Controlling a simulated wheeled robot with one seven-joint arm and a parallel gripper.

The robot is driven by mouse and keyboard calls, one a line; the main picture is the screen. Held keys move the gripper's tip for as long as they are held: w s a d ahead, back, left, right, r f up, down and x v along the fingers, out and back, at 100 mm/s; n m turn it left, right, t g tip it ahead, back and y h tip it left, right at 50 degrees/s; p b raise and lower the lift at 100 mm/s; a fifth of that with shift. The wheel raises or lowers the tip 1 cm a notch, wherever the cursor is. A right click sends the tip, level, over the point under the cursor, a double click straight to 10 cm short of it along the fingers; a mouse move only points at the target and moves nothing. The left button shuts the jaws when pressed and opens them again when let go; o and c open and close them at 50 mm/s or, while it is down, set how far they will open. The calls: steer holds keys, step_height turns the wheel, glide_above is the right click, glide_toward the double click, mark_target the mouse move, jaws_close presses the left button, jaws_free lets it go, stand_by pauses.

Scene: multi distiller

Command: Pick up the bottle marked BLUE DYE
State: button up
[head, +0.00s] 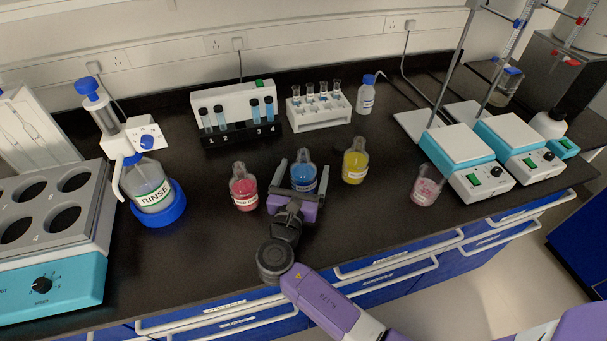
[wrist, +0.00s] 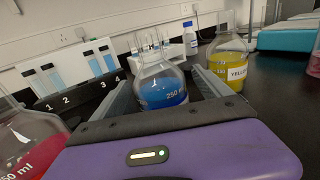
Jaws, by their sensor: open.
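The bottle of blue liquid (head: 303,177) stands upright on the black bench between a red and a yellow bottle. In the wrist view the blue bottle (wrist: 162,84) shows a "250 ml" mark; no BLUE DYE label is readable. My gripper (head: 300,168) is open, with one finger on each side of the blue bottle. In the wrist view my gripper (wrist: 165,85) has its fingers left and right of the bottle, its purple body in front. The bottle's lower part is hidden behind my gripper body. I cannot tell whether either finger touches the glass.
The red bottle (head: 243,188) stands close on the left, the yellow bottle (head: 355,163) close on the right. A numbered vial holder (head: 238,134) and a white tube rack (head: 318,112) stand behind.

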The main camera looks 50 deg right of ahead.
steer(key=shift+c, duration=0.5)
jaws_close()
steer(key=shift+r, duration=0.2)
